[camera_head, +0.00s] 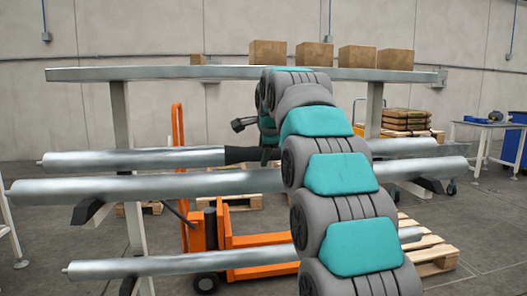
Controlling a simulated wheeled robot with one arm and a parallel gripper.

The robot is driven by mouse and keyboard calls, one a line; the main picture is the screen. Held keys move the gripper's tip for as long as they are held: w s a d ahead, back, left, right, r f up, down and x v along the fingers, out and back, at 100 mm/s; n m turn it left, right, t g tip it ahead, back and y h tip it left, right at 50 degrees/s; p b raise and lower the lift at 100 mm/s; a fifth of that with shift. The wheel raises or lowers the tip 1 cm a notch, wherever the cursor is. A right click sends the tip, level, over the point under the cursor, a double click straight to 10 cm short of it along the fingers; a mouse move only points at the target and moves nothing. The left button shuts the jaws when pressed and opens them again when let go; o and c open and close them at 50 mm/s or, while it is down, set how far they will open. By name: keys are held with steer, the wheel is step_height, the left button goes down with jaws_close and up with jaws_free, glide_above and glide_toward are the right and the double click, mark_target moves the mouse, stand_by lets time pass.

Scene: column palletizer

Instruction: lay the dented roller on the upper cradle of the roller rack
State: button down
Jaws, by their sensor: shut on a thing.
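My grey and teal arm reaches up from the lower right and hides the middle of the rack. My gripper (247,155) is small, dark and partly hidden by the arm. It is shut on a long metal roller (135,160), whose far part shows again right of the arm. A second, nearer roller (150,188) runs just below it, over the black arms of the upper cradle (92,211); I cannot tell whether it touches them. A third roller (180,265) lies lower on the roller rack (122,125). I cannot make out a dent on any roller.
The rack's top beam (160,73) passes above the rollers. Several cardboard boxes (357,57) show above it. An orange pallet jack (240,255) and wooden pallets (435,255) stand behind the rack. A blue bench (490,124) is at the far right.

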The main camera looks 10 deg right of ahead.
steer(key=shift+f+b, duration=0.6)
steer(key=shift+f, duration=0.35)
steer(key=shift+f, duration=0.1)
steer(key=c, duration=0.5)
jaws_free()
steer(key=shift+c, duration=0.2)
steer(key=o, duration=0.4)
steer(key=shift+f, duration=0.1)
